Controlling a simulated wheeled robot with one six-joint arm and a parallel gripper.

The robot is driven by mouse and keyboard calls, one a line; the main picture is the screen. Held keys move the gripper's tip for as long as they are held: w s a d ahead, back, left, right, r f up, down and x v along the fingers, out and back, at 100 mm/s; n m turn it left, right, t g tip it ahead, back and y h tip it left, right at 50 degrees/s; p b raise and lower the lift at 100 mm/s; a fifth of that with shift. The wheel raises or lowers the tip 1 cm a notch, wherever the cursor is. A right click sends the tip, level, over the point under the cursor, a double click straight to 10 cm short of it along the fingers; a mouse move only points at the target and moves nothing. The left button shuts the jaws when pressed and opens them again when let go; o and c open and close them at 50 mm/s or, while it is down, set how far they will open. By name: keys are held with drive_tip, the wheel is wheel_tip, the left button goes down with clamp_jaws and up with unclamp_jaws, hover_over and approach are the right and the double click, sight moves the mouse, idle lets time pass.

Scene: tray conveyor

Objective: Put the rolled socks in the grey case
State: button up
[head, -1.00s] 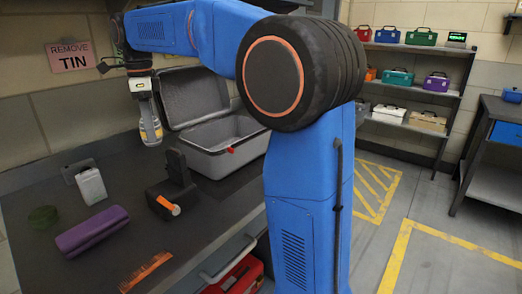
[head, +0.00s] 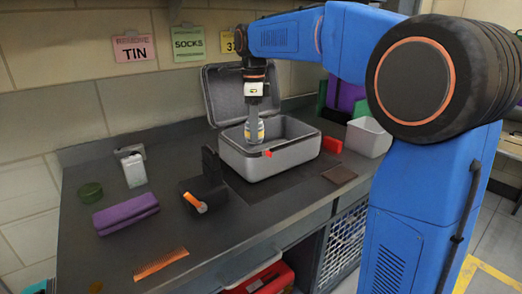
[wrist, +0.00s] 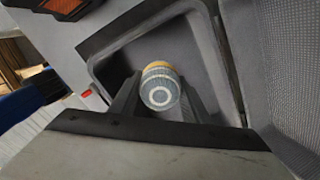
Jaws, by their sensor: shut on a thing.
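The rolled socks (head: 254,130), a striped grey, white and yellow roll, hang end-down from my gripper (head: 255,119). In the wrist view the socks (wrist: 160,89) show their round spiral end between the two dark fingers of my gripper (wrist: 160,100), which is shut on them. The grey case (head: 282,166) stands open on the bench, its lid tilted back against the wall side. The socks are over the case's opening; in the wrist view the case's rim (wrist: 98,62) surrounds them. I cannot tell how far their lower end is below the rim.
A black tape dispenser (head: 203,194), purple case (head: 126,213), white box (head: 133,169), green tin (head: 90,192) and orange comb (head: 160,263) lie left of the case. A red block (head: 331,145), a brown flat piece (head: 340,175) and a pale bin (head: 368,138) are to its right.

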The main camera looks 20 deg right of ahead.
drive_tip(key=shift+f, duration=3.25)
drive_tip(key=shift+f, duration=0.15)
drive_tip(key=o, duration=1)
drive_tip(key=shift+o, duration=0.2)
wheel_tip(320, 180, up, 12)
drive_tip(key=shift+r, duration=0.2)
drive_tip(key=shift+s, duration=0.1)
